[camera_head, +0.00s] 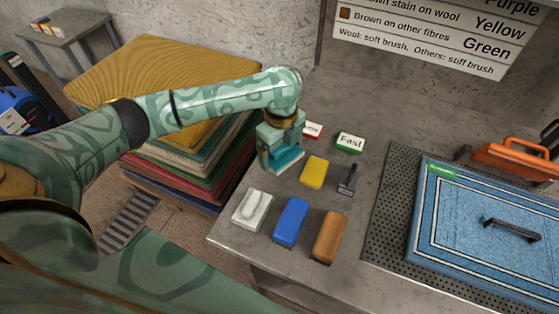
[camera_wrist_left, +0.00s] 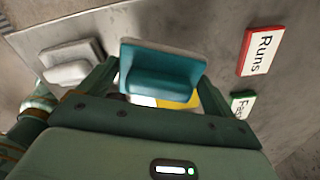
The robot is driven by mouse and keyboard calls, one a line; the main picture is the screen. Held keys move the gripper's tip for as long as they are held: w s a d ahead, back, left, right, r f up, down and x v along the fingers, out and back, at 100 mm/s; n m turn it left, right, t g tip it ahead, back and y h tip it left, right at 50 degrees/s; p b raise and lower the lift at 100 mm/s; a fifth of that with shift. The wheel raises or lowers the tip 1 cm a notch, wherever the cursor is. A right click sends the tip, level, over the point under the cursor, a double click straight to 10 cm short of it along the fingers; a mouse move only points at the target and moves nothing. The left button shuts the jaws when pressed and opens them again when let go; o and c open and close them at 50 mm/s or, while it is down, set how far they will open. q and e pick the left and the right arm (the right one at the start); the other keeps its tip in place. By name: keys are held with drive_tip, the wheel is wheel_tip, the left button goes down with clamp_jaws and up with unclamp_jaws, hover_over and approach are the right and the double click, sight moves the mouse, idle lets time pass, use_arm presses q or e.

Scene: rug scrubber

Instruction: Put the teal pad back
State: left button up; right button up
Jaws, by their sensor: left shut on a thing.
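The teal pad (camera_head: 287,159) is in my left gripper (camera_head: 283,149), near the back-left edge of the grey worktop. A pale edge shows along its underside. In the left wrist view the teal pad (camera_wrist_left: 162,72) sits between the two fingers of the left gripper (camera_wrist_left: 158,88), which is shut on it. Whether the pad touches the worktop or hangs just above it, I cannot tell. A yellow pad (camera_head: 314,172) lies to its right, and a white pad (camera_head: 252,209) lies nearer the front. My right gripper is not in view.
A blue pad (camera_head: 291,222), a brown brush (camera_head: 329,236) and a small dark tool (camera_head: 348,180) lie on the worktop (camera_head: 225,232). "Runs" (camera_wrist_left: 260,51) and "Fast" (camera_head: 350,142) labels stand behind. A rug stack (camera_head: 165,75) is left, a blue rug (camera_head: 480,225) right.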

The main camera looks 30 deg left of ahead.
sight(278, 156)
use_arm(q)
drive_tip(key=shift+w+a+f, duration=0.25)
drive_tip(key=shift+a+f, duration=0.15)
drive_tip(key=shift+f, duration=0.2)
drive_tip(key=f+b, duration=0.2)
drive_tip(key=f, duration=0.1)
drive_tip(key=shift+w+a+f+b, duration=0.15)
drive_tip(key=shift+a+f+b, duration=0.1)
drive_tip(key=shift+f+b, duration=0.15)
drive_tip(key=shift+r, duration=0.1)
drive_tip(key=o, duration=0.7)
drive_tip(key=shift+c, duration=0.2)
drive_tip(key=shift+r, duration=0.1)
wheel_tip(278, 156, up, 12)
drive_tip(key=p, duration=0.6)
